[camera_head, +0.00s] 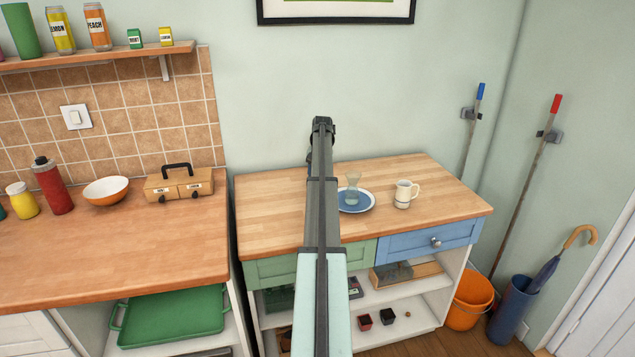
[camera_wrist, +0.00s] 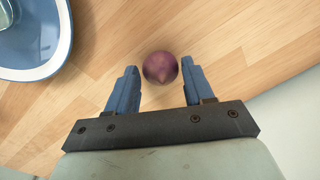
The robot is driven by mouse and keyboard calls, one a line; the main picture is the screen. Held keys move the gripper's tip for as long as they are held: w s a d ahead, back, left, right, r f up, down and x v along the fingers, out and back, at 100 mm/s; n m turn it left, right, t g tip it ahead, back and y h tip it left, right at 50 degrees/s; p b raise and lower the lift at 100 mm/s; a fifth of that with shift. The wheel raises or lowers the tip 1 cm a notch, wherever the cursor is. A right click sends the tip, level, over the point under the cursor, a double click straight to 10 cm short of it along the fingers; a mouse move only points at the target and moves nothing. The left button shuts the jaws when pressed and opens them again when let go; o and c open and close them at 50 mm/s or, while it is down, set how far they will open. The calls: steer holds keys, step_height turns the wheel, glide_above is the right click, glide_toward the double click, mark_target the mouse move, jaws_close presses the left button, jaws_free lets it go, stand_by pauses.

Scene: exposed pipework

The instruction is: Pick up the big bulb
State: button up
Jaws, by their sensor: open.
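A round purple-red bulb (camera_wrist: 160,68), which looks like an onion, sits on the wooden worktop in the wrist view. My gripper (camera_wrist: 160,72) is open, with one blue finger on each side of the bulb near the fingertips. The bulb appears centred between them, with a gap on both sides. Whether the fingertips are down at its height I cannot tell. In the head view my arm reaches over the worktop (camera_head: 440,195) and hides the bulb and the fingers.
A blue plate with a white rim (camera_head: 367,200) holds a glass (camera_head: 353,187); the plate (camera_wrist: 62,55) is left of the fingers in the wrist view. A white mug (camera_head: 404,194) stands right of it. The wall is behind; drawers (camera_head: 430,241) are below.

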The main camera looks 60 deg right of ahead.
steer(key=shift+f, duration=0.75)
steer(key=c, duration=0.7)
steer(key=shift+r, duration=0.15)
step_height(320, 180, up, 9)
steer(key=shift+r, duration=0.1)
steer(key=shift+s+r, duration=0.15)
steer(key=shift+r, duration=0.2)
steer(key=s+a+r, duration=0.2)
steer(key=s+r, duration=0.1)
steer(key=s, duration=0.5)
steer(key=s+a+r, duration=0.3)
steer(key=s+r, duration=0.1)
steer(key=s, duration=0.5)
steer(key=shift+a, duration=0.15)
